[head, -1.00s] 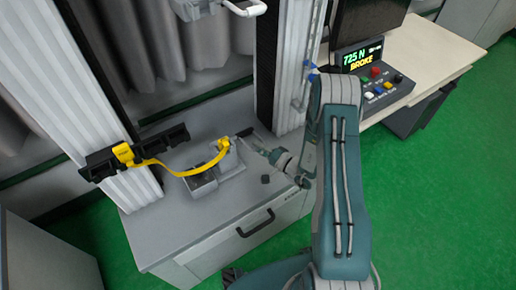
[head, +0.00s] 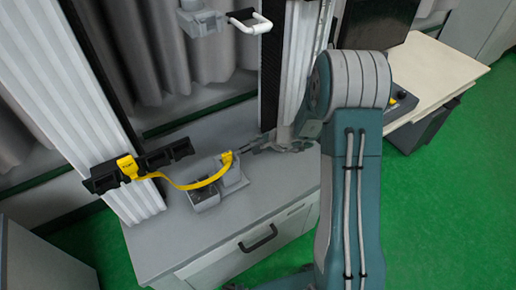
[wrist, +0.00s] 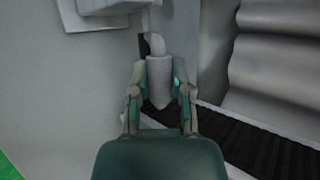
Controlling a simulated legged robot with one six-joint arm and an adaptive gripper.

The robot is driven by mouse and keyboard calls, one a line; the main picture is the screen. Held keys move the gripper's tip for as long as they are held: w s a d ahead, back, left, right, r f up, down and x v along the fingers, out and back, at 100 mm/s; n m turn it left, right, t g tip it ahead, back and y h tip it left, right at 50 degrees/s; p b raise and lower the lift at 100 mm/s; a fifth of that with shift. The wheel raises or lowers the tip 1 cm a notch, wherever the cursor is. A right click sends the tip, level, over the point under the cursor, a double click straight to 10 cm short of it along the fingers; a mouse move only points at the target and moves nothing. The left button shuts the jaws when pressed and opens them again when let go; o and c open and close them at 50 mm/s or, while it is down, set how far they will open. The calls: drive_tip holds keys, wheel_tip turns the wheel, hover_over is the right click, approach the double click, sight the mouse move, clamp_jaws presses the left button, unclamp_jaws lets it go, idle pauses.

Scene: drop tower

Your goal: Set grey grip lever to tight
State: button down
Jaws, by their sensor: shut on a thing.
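The grey grip lever (wrist: 160,80) shows in the wrist view as a thick grey handle with a tapered end. My gripper (wrist: 160,92) is shut on it, one finger on each side. In the head view my gripper (head: 248,148) is at the back right of the grey lower grip block (head: 233,178), beside the yellow strap's end. The lever is too small there to make out its setting.
A yellow strap (head: 184,186) runs from a black rack (head: 103,179) on the left column to the lower grip. An upper grip (head: 200,20) with a white handle (head: 251,22) hangs above.

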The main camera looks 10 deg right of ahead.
drive_tip(key=shift+w+a+r+m+g+h, duration=0.15)
drive_tip(key=shift+w+a+r+g, duration=0.1)
drive_tip(key=shift+w+g, duration=0.35)
drive_tip(key=shift+w+a+r+m+g+h, duration=0.1)
drive_tip(key=shift+w+a+r+g+h, duration=0.2)
drive_tip(key=shift+w, duration=0.45)
drive_tip(key=shift+w+a+r+m+g+h, duration=0.1)
drive_tip(key=shift+w+a+r+m+g, duration=0.1)
drive_tip(key=shift+w+g, duration=0.4)
drive_tip(key=shift+w, duration=0.15)
drive_tip(key=c, duration=0.5)
unclamp_jaws()
drive_tip(key=shift+c, duration=0.2)
drive_tip(key=v, duration=1.1)
drive_tip(key=shift+d+r, duration=0.2)
drive_tip(key=shift+r, duration=0.15)
